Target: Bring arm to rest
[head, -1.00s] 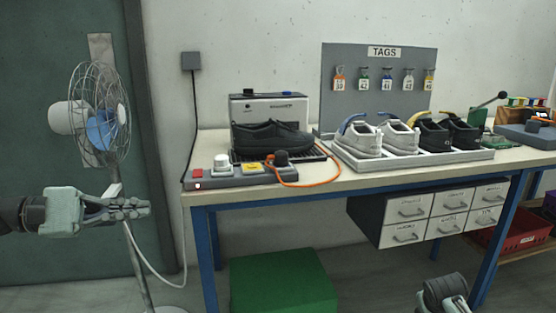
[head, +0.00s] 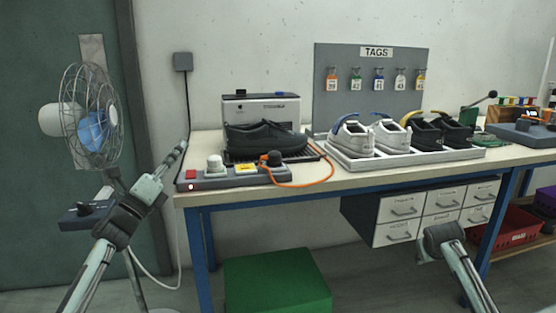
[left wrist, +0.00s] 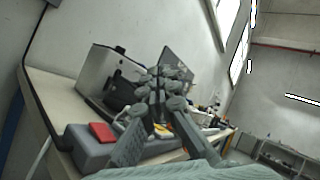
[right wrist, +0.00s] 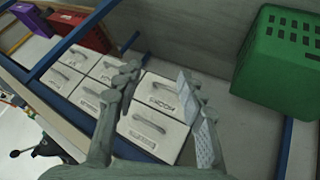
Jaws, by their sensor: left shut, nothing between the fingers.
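My left gripper (head: 176,157) is shut and empty, pointing up and to the right beside the left end of the workbench. Its fingers also show together in the left wrist view (left wrist: 162,85), in front of the bench-top items. My right arm (head: 447,245) rises from the lower right in the head view, in front of the drawers; its fingers cannot be made out there. In the right wrist view my right gripper (right wrist: 157,78) has its fingers apart with nothing between them, above the white drawer unit (right wrist: 153,130).
A fan (head: 92,115) stands behind my left arm. A green box (head: 277,283) sits under the bench.

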